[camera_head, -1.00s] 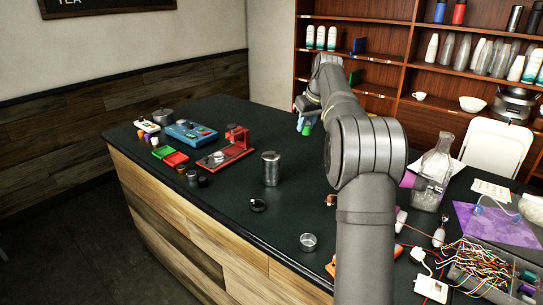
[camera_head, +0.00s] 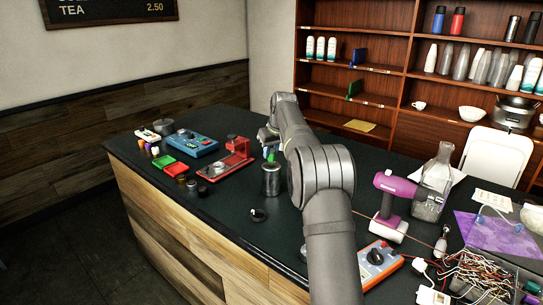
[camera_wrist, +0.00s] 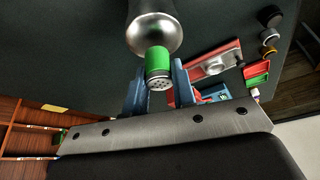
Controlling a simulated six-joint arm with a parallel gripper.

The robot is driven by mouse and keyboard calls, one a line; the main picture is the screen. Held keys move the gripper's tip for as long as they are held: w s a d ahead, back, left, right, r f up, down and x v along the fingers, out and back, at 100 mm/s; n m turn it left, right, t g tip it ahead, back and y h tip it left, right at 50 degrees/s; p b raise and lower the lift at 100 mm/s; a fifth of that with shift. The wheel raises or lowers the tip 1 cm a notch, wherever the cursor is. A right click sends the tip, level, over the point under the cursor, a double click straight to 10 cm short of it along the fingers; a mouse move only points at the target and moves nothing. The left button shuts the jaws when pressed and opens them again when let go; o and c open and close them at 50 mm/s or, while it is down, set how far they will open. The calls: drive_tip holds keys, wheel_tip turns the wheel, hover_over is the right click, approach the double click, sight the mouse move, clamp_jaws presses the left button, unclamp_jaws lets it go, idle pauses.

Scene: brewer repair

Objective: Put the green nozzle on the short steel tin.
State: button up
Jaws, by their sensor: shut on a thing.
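My gripper (camera_head: 270,147) is shut on the green nozzle (camera_head: 270,155), above the counter and close to the tall steel tin (camera_head: 271,182). In the wrist view the green nozzle (camera_wrist: 158,60) sits between my blue fingers (camera_wrist: 158,88), with its grey perforated end facing the camera. The tall tin's rounded metal top (camera_wrist: 153,32) shows right behind the nozzle; I cannot tell whether they touch. A short, wide steel tin (camera_head: 163,127) stands at the far left end of the counter, away from my gripper.
A blue device (camera_head: 193,143), a red stand (camera_head: 237,150), and green and red trays (camera_head: 175,168) lie between the short tin and my gripper. A black round part (camera_head: 258,215) lies near the front edge.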

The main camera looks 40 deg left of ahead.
drive_tip(key=shift+f, duration=0.8)
drive_tip(key=shift+f, duration=0.15)
drive_tip(key=o, duration=1)
drive_tip(key=v, duration=1.2)
